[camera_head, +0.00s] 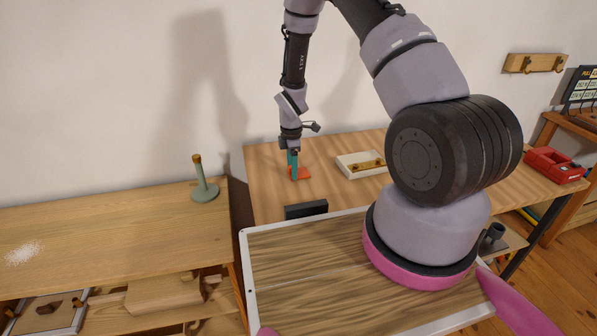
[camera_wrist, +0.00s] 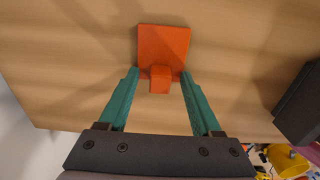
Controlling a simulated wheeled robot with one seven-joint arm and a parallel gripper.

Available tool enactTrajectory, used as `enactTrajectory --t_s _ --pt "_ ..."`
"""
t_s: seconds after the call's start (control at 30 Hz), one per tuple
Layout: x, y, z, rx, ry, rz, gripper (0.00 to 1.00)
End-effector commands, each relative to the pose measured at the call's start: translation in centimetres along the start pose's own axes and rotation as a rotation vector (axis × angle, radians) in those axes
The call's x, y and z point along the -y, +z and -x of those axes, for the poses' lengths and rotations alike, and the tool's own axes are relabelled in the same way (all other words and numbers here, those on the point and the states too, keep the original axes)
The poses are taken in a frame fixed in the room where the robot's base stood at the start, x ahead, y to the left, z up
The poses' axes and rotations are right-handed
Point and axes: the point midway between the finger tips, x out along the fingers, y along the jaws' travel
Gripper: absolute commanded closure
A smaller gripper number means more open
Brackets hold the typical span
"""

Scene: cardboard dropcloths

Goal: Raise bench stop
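The bench stop looks to be the small orange piece (camera_head: 301,173) on the wooden bench top (camera_head: 268,190). In the wrist view the orange piece (camera_wrist: 164,42) is a flat plate with a raised block at its near edge. My gripper (camera_head: 293,172) points down at it. In the wrist view my gripper (camera_wrist: 159,75) is open, with one teal finger on each side of the block and gaps between. I cannot tell whether the fingertips touch the plate.
A black block (camera_head: 306,209) lies at the bench's front edge; a pale box with brass fittings (camera_head: 352,165) lies right of my gripper. A red case (camera_head: 553,165) is at the far right. A green-based post (camera_head: 203,184) stands on the left bench. Bench around the orange piece is clear.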

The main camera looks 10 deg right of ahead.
Motion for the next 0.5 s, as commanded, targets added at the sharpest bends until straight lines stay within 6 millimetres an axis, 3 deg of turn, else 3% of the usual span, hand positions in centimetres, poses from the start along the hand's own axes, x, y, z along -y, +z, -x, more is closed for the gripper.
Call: enactTrajectory --t_s 0.03,0.13,0.43,0.5 --pt "0.32 0.02 -0.5 0.001 -0.007 0.001 0.5" --pt "0.34 0.02 -0.52 0.001 -0.007 0.001 0.88" --pt "0.37 0.33 -0.13 0.001 -0.008 0.001 0.89" --pt "0.37 0.5 0.12 0.002 -0.008 0.002 1.0"
